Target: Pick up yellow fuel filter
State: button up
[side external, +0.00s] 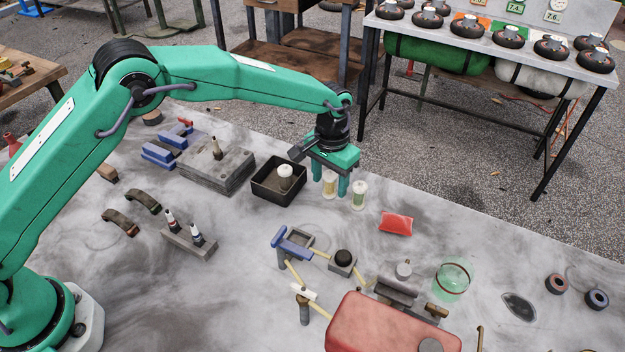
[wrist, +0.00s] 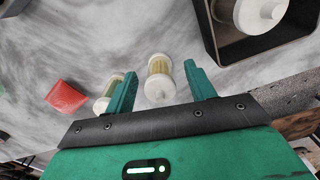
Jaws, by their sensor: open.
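The yellow fuel filter (side external: 329,185) is a small clear cylinder with white caps and a yellow inside. In the wrist view the filter (wrist: 159,70) lies between my two fingers, with gaps on both sides. My gripper (side external: 330,190) is open around or just above it, pointing down; the exact height is hard to tell. A second similar filter (side external: 359,197), with a greener tint, stands just to the right. In the wrist view the second filter (wrist: 104,100) is partly hidden behind my left finger.
A black tray (side external: 262,192) holding a white-capped filter (side external: 285,178) stands close on the left. A red packet (side external: 396,224) lies to the right. The far table edge is close behind.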

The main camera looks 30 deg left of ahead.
dwell(0.3)
jog(key=c, duration=1.1)
jog(key=shift+o, duration=0.2)
jog(key=shift+r, duration=0.1)
jog(key=shift+r, duration=0.8)
notch_tip(320, 180, up, 2)
jog(key=shift+r, duration=0.2)
jog(key=s+d+r, duration=0.6)
jog(key=s, duration=0.3)
jog(key=shift+s+d+r, duration=0.15)
jog(key=shift+s+r, duration=0.25)
